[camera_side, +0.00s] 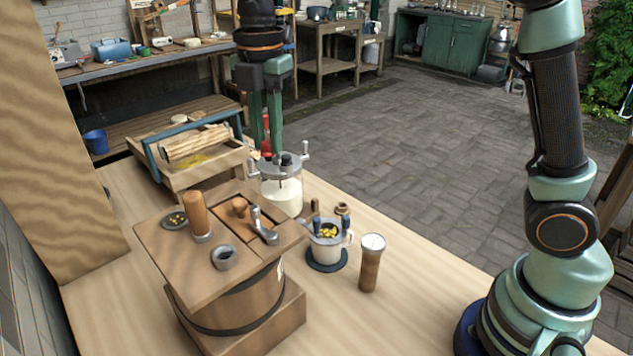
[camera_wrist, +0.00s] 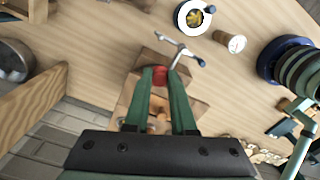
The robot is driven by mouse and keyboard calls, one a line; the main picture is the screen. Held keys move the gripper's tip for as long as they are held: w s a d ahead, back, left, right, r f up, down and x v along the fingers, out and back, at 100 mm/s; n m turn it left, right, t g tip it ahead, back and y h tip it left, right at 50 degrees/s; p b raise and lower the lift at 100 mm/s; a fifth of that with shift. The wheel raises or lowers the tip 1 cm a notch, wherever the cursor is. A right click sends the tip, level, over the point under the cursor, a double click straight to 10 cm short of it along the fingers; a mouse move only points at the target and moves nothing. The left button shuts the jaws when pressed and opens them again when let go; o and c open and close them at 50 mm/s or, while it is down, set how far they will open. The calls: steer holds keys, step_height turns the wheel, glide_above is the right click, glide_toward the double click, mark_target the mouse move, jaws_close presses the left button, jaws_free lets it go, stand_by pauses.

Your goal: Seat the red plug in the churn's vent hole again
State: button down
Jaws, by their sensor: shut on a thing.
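The red plug (camera_wrist: 159,75) is between my fingertips in the wrist view. My gripper (camera_side: 266,150) is shut on it and points down, its green fingers straight. In the side view only a little red shows at the tips. The wooden churn (camera_side: 235,304) stands at the front with a flat square top. A grey ring (camera_side: 225,257), a wooden handle and a metal crank (camera_side: 262,226) are on that top. The wrist view shows a wooden top (camera_wrist: 187,102) and crank beyond the fingers. I cannot tell which opening is the vent hole, or the plug's height above the top.
A glass jar (camera_side: 284,192) with a crank lid stands behind the churn. A mug (camera_side: 327,252) and a wooden shaker (camera_side: 371,268) stand to its right. A wooden tray (camera_side: 185,165) with a blue handle is behind left. A tall board (camera_side: 72,130) stands at left. The right-front table is clear.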

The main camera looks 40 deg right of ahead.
steer(key=s+a+r+n, duration=0.25)
steer(key=s+a, duration=0.25)
steer(key=a, duration=0.3)
steer(key=s+a+r+n, duration=0.1)
steer(key=s+a+n, duration=0.2)
steer(key=s+a, duration=0.35)
steer(key=shift+w+a+f, duration=0.1)
steer(key=shift+a+f, duration=0.05)
steer(key=shift+f, duration=0.55)
steer(key=shift+w+a+f, duration=0.1)
steer(key=shift+w+f, duration=0.05)
steer(key=shift+f, duration=0.55)
steer(key=shift+w+a+f, duration=0.1)
steer(key=shift+a+f, duration=0.05)
steer(key=shift+f, duration=0.55)
steer(key=shift+f, duration=1.25)
steer(key=shift+r, duration=0.1)
steer(key=c, duration=0.7)
jaws_free()
steer(key=shift+c, duration=0.2)
steer(key=c, duration=0.3)
